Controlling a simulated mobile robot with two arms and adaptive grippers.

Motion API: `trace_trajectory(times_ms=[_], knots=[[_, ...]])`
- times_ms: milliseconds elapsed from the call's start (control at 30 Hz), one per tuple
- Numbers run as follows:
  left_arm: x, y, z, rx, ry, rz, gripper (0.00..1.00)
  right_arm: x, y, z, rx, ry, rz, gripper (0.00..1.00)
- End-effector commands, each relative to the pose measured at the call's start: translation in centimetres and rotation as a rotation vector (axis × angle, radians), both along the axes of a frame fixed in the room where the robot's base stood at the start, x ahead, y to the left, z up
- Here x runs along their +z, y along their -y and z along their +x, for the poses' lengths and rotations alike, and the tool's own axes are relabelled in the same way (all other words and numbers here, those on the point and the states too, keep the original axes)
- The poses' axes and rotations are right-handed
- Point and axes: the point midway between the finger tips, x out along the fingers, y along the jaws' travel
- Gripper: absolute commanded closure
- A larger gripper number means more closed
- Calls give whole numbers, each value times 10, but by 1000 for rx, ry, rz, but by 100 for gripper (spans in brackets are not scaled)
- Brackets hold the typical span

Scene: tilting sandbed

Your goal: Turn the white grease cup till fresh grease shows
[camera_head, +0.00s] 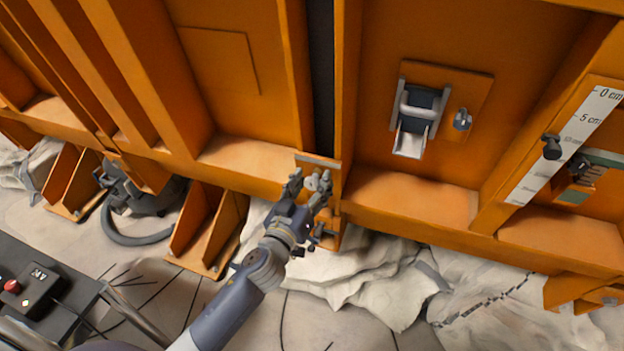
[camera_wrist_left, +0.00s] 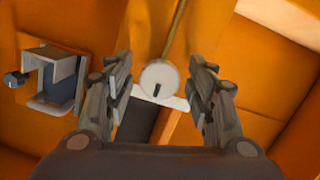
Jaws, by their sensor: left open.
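The white grease cup (camera_wrist_left: 159,78) is a round, pale knob with a dark mark on its face. In the left wrist view it sits between the two fingers of my left gripper (camera_wrist_left: 163,95), with a gap on each side. In the head view the cup (camera_head: 312,183) is small and partly hidden by the fingers, at a bracket on the lower edge of the orange frame. My left gripper (camera_head: 308,188) is open around or just in front of the cup; I cannot tell the depth. My right gripper is not in view.
A grey latch box (camera_head: 419,112) is on the orange panel to the right. A white centimetre scale (camera_head: 567,145) is at the far right. Rumpled pale sheeting (camera_head: 375,275) lies below the frame. A control box with a red button (camera_head: 30,290) is at lower left.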

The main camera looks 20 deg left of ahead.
Motion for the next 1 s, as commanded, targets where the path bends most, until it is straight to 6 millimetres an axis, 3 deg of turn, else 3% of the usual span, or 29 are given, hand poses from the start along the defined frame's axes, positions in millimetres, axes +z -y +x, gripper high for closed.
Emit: trace_trajectory(times_ms=[333,533,567,1000], knots=[[0,1,4,-1,0,0,49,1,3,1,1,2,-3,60],[0,1,4,-1,0,0,92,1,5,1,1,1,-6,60],[0,1,4,-1,0,0,94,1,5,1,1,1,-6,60],[0,1,4,12,3,66,94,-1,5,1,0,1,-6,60]])
